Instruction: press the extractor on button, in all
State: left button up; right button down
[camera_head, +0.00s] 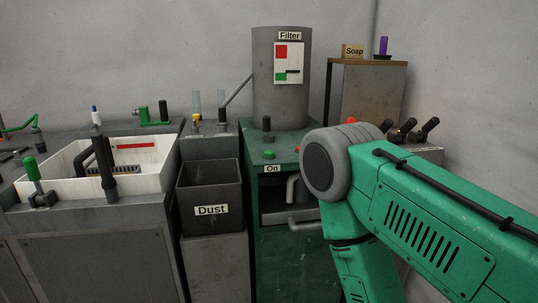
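The green extractor button (268,154) sits on the top front of the green cabinet (285,235), just above a label reading "On" (273,169). Its cap appears raised and nothing touches it. A grey cylinder labelled "Filter" (265,90) stands on the cabinet behind the button. My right arm comes in from the right, its grey elbow joint close to the right of the button, and its forearm runs down out of the frame. My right gripper is out of view. My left arm and gripper are out of view. My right arm hides the cabinet's right part.
A dark bin labelled "Dust" (210,196) stands left of the cabinet. Farther left is a white sink (150,178) with upright handles. A black knob (266,124) rises behind the button. A wooden-topped stand (366,88) holds a soap box (353,51) and a purple item (383,46).

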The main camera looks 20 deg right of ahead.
aim_at(268, 153)
jog(key=i+j+z, duration=0.3)
jog(key=i, duration=0.4)
jog(key=i+j+z, duration=0.3)
jog(key=i+j, duration=0.3)
